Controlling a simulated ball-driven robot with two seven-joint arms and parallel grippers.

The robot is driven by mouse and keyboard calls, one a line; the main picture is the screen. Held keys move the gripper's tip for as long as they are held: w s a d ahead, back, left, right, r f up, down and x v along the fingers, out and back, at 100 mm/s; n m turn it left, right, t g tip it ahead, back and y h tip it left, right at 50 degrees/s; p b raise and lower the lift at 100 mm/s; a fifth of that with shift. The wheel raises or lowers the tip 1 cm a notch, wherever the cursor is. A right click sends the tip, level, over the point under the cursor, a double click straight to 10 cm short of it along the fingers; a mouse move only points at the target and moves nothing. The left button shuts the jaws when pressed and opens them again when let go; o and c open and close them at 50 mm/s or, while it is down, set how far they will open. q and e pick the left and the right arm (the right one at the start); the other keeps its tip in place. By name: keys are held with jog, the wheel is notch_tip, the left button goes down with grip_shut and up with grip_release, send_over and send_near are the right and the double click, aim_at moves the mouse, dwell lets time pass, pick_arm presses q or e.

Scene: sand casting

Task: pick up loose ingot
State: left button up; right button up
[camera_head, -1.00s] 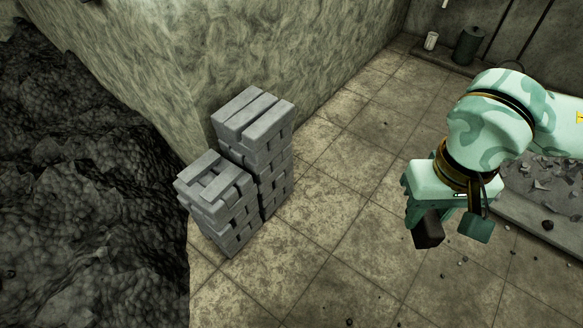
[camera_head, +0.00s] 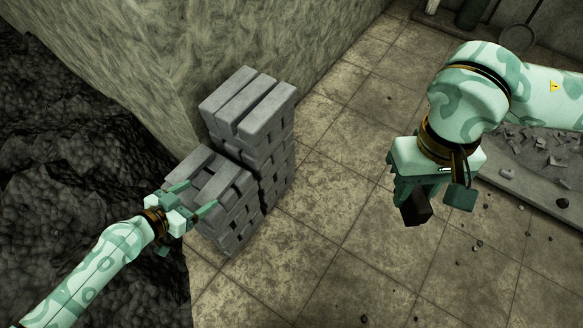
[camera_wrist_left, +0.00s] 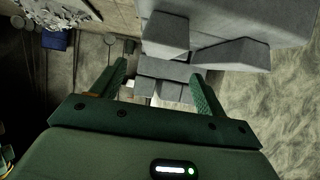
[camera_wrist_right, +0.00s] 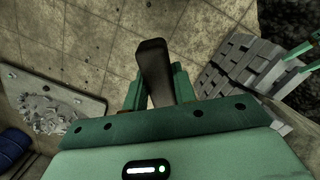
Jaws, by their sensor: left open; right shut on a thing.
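Two stacks of grey ingots stand side by side by the wall: a taller stack (camera_head: 263,140) and a shorter stack (camera_head: 232,222) in front of it. Loose-looking ingots lie on top of the shorter stack, with gaps between them; which one is loose I cannot tell. My left gripper (camera_head: 194,197) is open and empty at the left side of the shorter stack's top. In the left wrist view, the open fingers (camera_wrist_left: 160,80) point toward grey ingots (camera_wrist_left: 165,35). My right gripper (camera_head: 430,203) is shut on a dark block (camera_head: 416,207), also seen in the right wrist view (camera_wrist_right: 153,70).
A dark rubble heap (camera_head: 60,150) fills the left side, under my left arm. A rough wall (camera_head: 190,50) rises behind the stacks. The tiled floor (camera_head: 330,220) between the stacks and my right gripper is mostly clear. A debris tray (camera_head: 520,190) lies at the right.

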aim_at(216, 185)
pick_arm(q)
jog(key=x, duration=0.3)
jog(key=shift+w+d+f+b, duration=0.1)
jog(key=shift+f+b, duration=0.2)
pick_arm(e)
jog(key=shift+w+f, duration=0.1)
jog(key=shift+f, duration=0.6)
pick_arm(q)
jog(key=b+x, duration=0.1)
jog(key=x, duration=0.3)
jog(key=shift+w+d+f+b, duration=0.1)
jog(key=shift+w+f+b, duration=0.1)
jog(key=shift+f+b, duration=0.1)
pick_arm(e)
notch_tip(216, 185, down, 2)
jog(key=shift+w+f, duration=0.1)
jog(key=shift+f, duration=0.1)
pick_arm(q)
jog(key=shift+w, duration=0.1)
pick_arm(e)
jog(key=shift+r, duration=0.1)
pick_arm(q)
jog(key=shift+r, duration=0.1)
jog(key=c, duration=1.5)
jog(key=shift+c, duration=0.2)
